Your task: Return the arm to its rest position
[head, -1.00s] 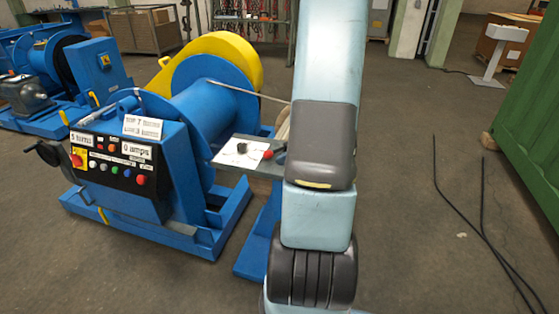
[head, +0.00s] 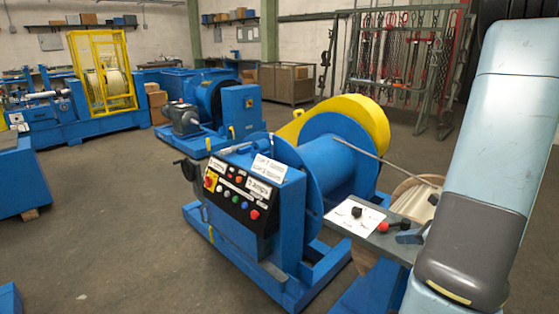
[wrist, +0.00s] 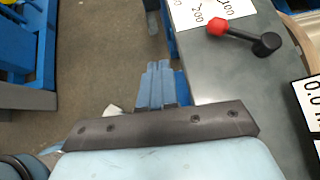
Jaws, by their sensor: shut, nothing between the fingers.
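My arm (head: 487,150) stands along the right side of the head view, with its lower part cut off by the frame edge. In the wrist view my gripper (wrist: 160,80) has its blue-grey fingers together with nothing between them. The fingers are left of the grey table plate (wrist: 222,65), beside its edge, with floor beneath. A lever with a red knob (wrist: 217,26) and a black end lies on the plate, apart from the fingers.
A blue winch with a control panel (head: 242,196) and yellow guard (head: 358,118) stands left of my arm. A rack of chains (head: 408,70) stands behind. Open floor (head: 110,220) lies left of the winch.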

